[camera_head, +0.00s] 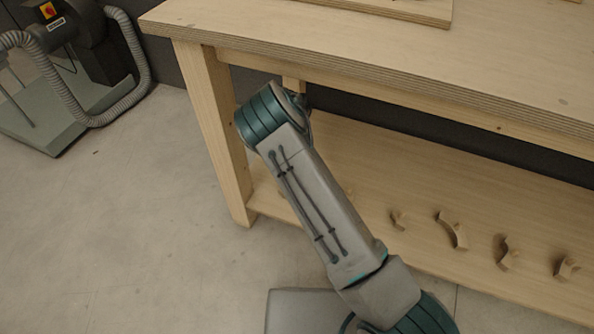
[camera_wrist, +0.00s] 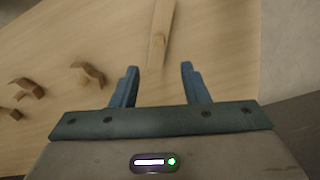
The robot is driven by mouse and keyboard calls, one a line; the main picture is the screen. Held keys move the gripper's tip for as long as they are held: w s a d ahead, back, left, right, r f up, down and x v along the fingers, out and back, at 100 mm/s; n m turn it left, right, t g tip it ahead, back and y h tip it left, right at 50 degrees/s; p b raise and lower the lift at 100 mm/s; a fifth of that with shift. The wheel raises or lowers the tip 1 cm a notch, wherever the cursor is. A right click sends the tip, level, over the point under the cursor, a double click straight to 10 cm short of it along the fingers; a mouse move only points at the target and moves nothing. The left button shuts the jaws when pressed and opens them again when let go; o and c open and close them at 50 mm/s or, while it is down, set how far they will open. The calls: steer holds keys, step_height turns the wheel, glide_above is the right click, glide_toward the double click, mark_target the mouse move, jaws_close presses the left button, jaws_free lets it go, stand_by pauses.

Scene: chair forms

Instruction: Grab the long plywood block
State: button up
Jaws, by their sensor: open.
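In the wrist view, a long, pale plywood block (camera_wrist: 160,34) runs from the top edge down toward my gripper (camera_wrist: 160,69). It looks like the long plywood block, lying on the lower shelf (camera_wrist: 215,30). My gripper's two blue fingers are open and apart, one on each side of the line of the block. The block's near end shows between the fingertips, with a gap on both sides. I cannot tell how far above the block the fingertips are. In the head view, my arm hides the gripper and the block.
Several small curved wooden forms (camera_head: 452,229) lie on the shelf, right of my arm; some show left of the fingers in the wrist view (camera_wrist: 88,74). The workbench top (camera_head: 400,62) overhangs the shelf. A bench leg (camera_head: 219,130) stands left of my arm.

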steer(key=f+b, duration=0.1)
steer(key=f, duration=0.1)
steer(key=f+b, duration=0.1)
steer(key=f, duration=0.2)
steer(key=f+b, duration=0.1)
steer(key=f, duration=0.2)
steer(key=shift+w+a, duration=0.1)
steer(key=shift+w, duration=0.3)
steer(key=f+b, duration=0.1)
steer(key=f, duration=0.2)
steer(key=f+b, duration=0.1)
steer(key=f, duration=0.1)
steer(key=shift+s+d+f+b, duration=0.15)
steer(key=shift+s+d+b, duration=0.1)
steer(key=shift+d+b, duration=0.1)
steer(key=shift+f, duration=0.5)
jaws_close()
